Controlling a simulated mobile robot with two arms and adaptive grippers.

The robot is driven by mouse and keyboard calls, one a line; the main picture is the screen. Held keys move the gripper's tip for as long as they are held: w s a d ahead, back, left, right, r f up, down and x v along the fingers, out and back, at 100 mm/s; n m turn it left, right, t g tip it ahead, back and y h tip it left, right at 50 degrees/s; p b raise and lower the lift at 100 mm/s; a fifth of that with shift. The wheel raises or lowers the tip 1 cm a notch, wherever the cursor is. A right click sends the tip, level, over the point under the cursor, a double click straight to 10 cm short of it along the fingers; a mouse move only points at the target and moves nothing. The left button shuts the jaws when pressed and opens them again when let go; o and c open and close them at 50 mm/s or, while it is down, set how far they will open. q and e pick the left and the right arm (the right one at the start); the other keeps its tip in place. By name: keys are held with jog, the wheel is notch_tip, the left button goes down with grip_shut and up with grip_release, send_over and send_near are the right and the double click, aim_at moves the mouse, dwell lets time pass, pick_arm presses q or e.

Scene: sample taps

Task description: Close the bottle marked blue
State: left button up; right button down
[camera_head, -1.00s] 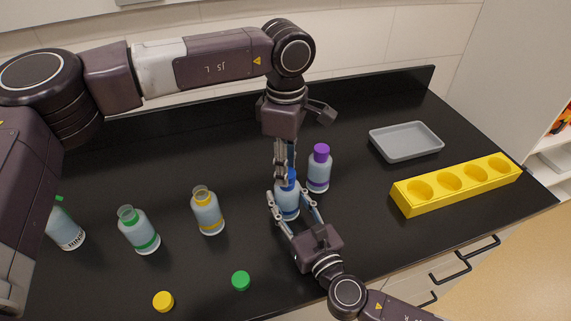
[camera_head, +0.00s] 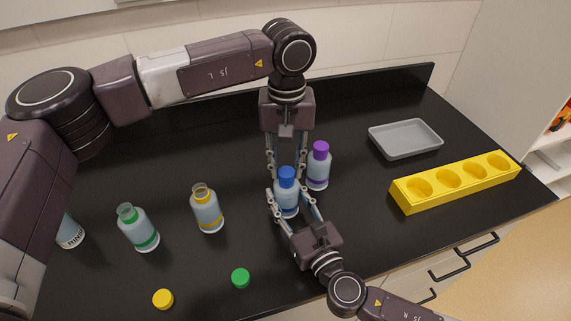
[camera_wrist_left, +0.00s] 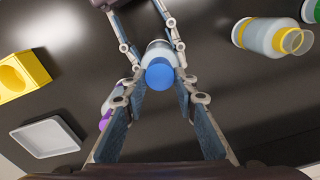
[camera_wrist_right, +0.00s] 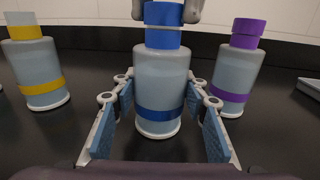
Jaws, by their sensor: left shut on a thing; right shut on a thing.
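The blue-banded bottle (camera_head: 287,199) stands upright on the black counter with a blue cap (camera_head: 286,174) on its top. The cap also shows in the left wrist view (camera_wrist_left: 160,75), and the bottle with its blue band in the right wrist view (camera_wrist_right: 161,85). My right gripper (camera_head: 293,205) is shut around the bottle's body from the front. My left gripper (camera_head: 286,167) points down from above, shut on the blue cap with a finger on each side. How tightly the cap is seated cannot be told.
A purple-capped bottle (camera_head: 319,168) stands close beside, to the right. Open yellow-banded (camera_head: 207,211) and green-banded (camera_head: 139,230) bottles stand left. Loose yellow (camera_head: 163,299) and green (camera_head: 240,278) caps lie in front. A grey tray (camera_head: 405,139) and yellow rack (camera_head: 455,186) are right.

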pick_arm(q)
jog(key=m, duration=0.6)
jog(key=shift+d, duration=0.1)
jog(key=m, duration=0.5)
jog(key=shift+m, duration=0.3)
jog(key=o, duration=0.7)
jog(key=shift+r, duration=0.1)
jog(key=shift+s+d+r, duration=0.1)
jog(key=shift+r, duration=2.05)
jog(key=shift+c, duration=0.2)
